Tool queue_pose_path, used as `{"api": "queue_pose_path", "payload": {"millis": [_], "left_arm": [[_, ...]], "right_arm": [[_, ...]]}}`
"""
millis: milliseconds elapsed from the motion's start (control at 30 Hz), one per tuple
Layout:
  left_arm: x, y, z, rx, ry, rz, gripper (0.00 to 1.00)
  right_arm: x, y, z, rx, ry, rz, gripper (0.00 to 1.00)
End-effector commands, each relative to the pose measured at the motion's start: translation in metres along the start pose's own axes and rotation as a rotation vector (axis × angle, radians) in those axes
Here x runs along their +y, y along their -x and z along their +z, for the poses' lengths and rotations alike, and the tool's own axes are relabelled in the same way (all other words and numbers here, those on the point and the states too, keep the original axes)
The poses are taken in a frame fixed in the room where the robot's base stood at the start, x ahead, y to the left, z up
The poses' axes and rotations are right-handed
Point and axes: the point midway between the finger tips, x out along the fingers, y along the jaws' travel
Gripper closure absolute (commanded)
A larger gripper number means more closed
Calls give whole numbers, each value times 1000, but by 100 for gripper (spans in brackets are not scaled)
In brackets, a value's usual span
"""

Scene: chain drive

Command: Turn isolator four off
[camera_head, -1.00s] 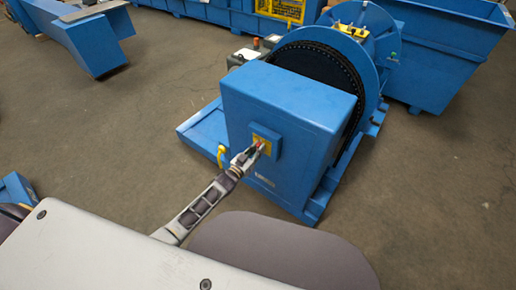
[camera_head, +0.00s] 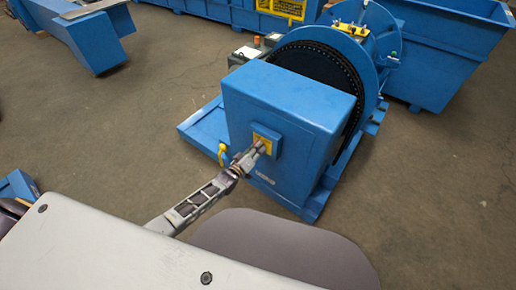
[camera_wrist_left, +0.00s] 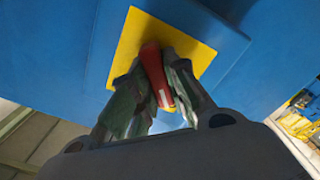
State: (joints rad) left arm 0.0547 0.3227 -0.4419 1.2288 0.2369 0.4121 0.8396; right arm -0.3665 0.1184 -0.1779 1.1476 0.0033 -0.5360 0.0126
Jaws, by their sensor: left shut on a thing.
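The isolator is a yellow plate (camera_head: 262,138) on a small blue box on the front of the large blue machine cabinet (camera_head: 245,115). Its red handle (camera_wrist_left: 156,76) shows in the left wrist view, in front of the yellow plate (camera_wrist_left: 190,45), and looks tilted there. My left gripper (camera_head: 262,147) reaches up to the plate in the head view, and its fingers are closed around the red handle in the wrist view. The fingers hide the handle in the head view. I cannot read a number on the isolator. My right gripper is not in view.
A black-rimmed wheel (camera_head: 325,62) stands behind the cabinet. A yellow bent handle or pipe (camera_head: 222,152) is left of the cabinet, over a blue base plate (camera_head: 200,130). A blue bin (camera_head: 440,50) stands at the back right. The floor to the right is clear.

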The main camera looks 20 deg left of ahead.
Motion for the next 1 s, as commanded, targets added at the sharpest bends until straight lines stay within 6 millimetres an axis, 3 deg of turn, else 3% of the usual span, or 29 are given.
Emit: {"api": "queue_pose_path", "payload": {"millis": [600,633,767,1000], "left_arm": [[-1,1,1,-2,62,-2,100],[-1,1,1,-2,62,-2,82],[-1,0,1,-1,62,-2,65],[0,0,0,0,60,0,62]], "right_arm": [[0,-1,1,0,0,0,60],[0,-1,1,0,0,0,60],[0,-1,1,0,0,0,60],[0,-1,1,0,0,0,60]]}}
